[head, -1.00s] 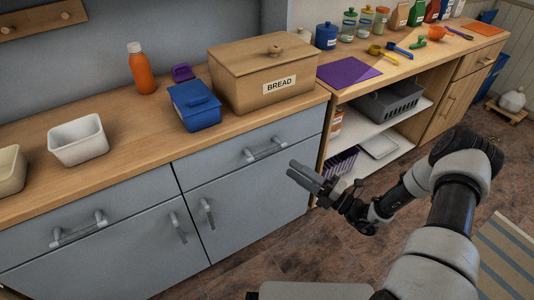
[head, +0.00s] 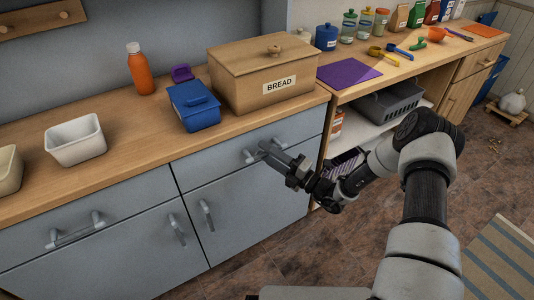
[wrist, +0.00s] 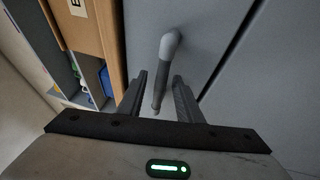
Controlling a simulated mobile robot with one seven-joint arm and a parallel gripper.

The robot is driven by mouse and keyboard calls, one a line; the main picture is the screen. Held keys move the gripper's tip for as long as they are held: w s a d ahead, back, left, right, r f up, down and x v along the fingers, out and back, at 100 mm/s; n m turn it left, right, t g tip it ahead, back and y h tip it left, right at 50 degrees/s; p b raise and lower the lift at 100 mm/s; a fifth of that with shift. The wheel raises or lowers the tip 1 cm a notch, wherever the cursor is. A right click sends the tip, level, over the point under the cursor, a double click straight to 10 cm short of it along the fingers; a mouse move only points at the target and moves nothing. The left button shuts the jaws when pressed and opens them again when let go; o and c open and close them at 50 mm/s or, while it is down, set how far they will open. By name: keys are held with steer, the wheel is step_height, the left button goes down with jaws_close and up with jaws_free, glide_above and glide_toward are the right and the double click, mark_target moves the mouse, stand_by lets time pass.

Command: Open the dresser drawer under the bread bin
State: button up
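The wooden bread bin (head: 245,92), labelled BREAD, stands on the counter. Below it is a grey drawer front (head: 212,172), flush with the cabinet, with a grey bar handle (head: 249,157). My gripper (head: 263,150) is at this handle and hides part of it in the head view. In the wrist view, the handle (wrist: 169,48) runs between my two open fingers (wrist: 160,80). A gap shows on both sides of the bar, so the fingers are not closed on it.
A blue box (head: 193,107), an orange bottle (head: 141,70) and a white tub (head: 77,140) stand on the counter. Below the drawer is a cabinet door (head: 250,210) with its own handle. Open shelves with a grey basket (head: 385,103) are to the right. The floor in front is clear.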

jaws_close()
steer(key=s+d+p, duration=0.2)
steer(key=s+d, duration=0.5)
steer(key=s, duration=0.3)
steer(key=s+d+p, duration=0.3)
steer(key=s+d, duration=0.4)
steer(key=s, duration=0.4)
steer(key=shift+s+d, duration=0.3)
steer(key=shift+d, duration=0.05)
steer(key=shift+o, duration=0.4)
jaws_free()
